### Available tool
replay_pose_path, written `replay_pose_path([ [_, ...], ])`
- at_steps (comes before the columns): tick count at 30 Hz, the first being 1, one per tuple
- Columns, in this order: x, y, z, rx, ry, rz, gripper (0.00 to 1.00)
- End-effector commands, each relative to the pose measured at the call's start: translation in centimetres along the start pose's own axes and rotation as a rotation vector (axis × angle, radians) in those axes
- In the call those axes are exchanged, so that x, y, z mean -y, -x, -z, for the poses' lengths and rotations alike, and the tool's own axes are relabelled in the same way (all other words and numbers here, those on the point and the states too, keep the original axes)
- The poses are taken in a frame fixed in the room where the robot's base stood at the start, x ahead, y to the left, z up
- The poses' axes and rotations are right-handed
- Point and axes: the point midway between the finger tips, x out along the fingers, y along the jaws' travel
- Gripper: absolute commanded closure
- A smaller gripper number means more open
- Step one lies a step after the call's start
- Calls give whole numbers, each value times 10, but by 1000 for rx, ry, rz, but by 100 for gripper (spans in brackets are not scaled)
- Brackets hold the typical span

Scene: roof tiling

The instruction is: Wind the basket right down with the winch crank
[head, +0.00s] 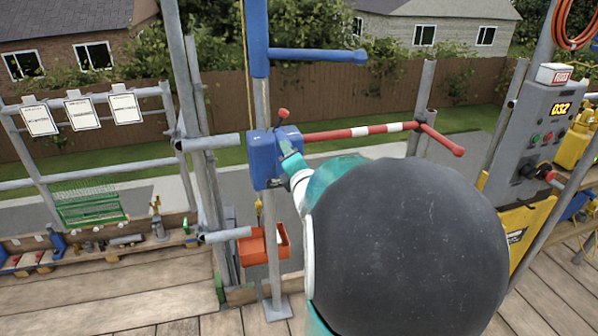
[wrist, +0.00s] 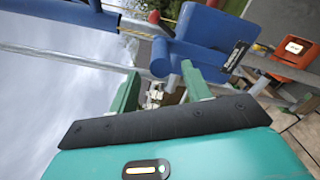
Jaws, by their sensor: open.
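The blue winch housing (head: 263,158) sits on the upright pole, with a small red-knobbed lever (head: 283,113) on top. A red-and-white striped bar (head: 370,130) with a red end handle reaches right behind my arm. I cannot tell whether it is the crank. The orange basket (head: 262,246) hangs below the winch on a yellow hook, near the pole's foot; it also shows in the wrist view (wrist: 293,50). My gripper (head: 289,150) is at the housing's right side. In the wrist view, its green fingers (wrist: 160,88) are apart, with blue winch parts (wrist: 190,72) close to the right finger.
A blue arm (head: 318,55) sticks out above the winch. Grey scaffold tubes (head: 190,110) stand to the left. A grey control post (head: 530,130) with a display reading 032 stands at the right. Wooden decking (head: 140,290) lies below; a low bench holds several tools.

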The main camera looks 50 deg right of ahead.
Motion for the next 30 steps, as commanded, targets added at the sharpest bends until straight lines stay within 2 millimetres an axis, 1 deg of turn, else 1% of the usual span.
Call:
replay_pose_path([
  [1, -1, 11, -1, 2, -2, -1, 51],
  [6, -1, 42, 0, 0, -2, -1, 51],
  [9, 0, 57, 0, -1, -2, 0, 51],
  [12, 0, 67, 0, -1, -1, 1, 51],
  [17, 0, 74, 1, -2, 0, 1, 51],
  [30, 0, 74, 1, -2, 0, 1, 51],
])
